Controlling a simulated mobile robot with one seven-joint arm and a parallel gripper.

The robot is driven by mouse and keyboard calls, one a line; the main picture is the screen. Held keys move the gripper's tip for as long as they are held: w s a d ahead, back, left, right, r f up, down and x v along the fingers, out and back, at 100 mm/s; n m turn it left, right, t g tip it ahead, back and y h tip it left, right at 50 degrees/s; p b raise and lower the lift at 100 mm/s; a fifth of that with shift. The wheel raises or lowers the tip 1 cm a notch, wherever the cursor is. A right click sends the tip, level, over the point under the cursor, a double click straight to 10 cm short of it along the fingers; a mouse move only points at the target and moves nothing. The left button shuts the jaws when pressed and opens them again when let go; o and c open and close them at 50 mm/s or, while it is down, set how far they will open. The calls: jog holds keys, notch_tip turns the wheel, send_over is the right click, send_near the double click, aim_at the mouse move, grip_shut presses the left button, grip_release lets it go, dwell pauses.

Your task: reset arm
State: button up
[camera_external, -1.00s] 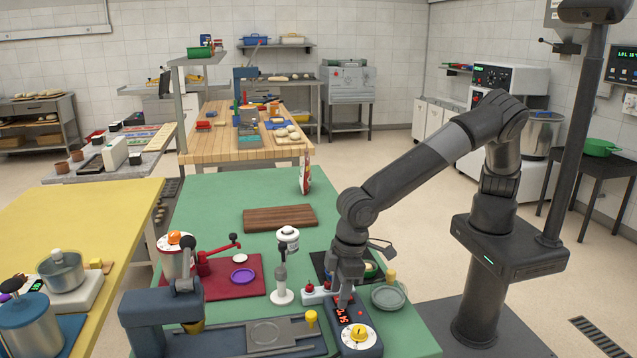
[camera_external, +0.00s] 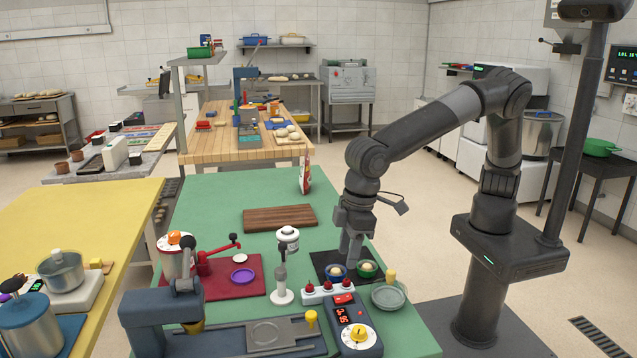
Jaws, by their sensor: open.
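My gripper (camera_external: 351,250) points down over the right side of the green table (camera_external: 220,206). It is open, with no object visible in it. Its fingertips are just above or behind the dark mat (camera_external: 323,262); the exact height is hard to tell. My arm reaches in from its base at the right, with the elbow bent high.
A white dispenser (camera_external: 283,265) stands to the left. A wooden board (camera_external: 280,218) lies farther back, with free green surface around it.

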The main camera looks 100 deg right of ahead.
jog(key=shift+d, duration=0.1)
jog(key=s+d+r+y, duration=0.1)
jog(key=s+d+r, duration=0.6)
jog(key=d, duration=0.3)
jog(key=s+d+r+y, duration=0.1)
jog(key=s+d+r, duration=0.55)
jog(key=d, duration=0.25)
jog(key=s+d+t+h, duration=0.1)
jog(key=s+d, duration=0.3)
jog(key=s, duration=0.8)
jog(key=s+d+f+t+h, duration=0.1)
jog(key=s+d, duration=0.4)
jog(key=s, duration=0.7)
jog(key=shift+f+t, duration=0.15)
jog(key=shift+t, duration=0.75)
jog(key=shift+o, duration=0.5)
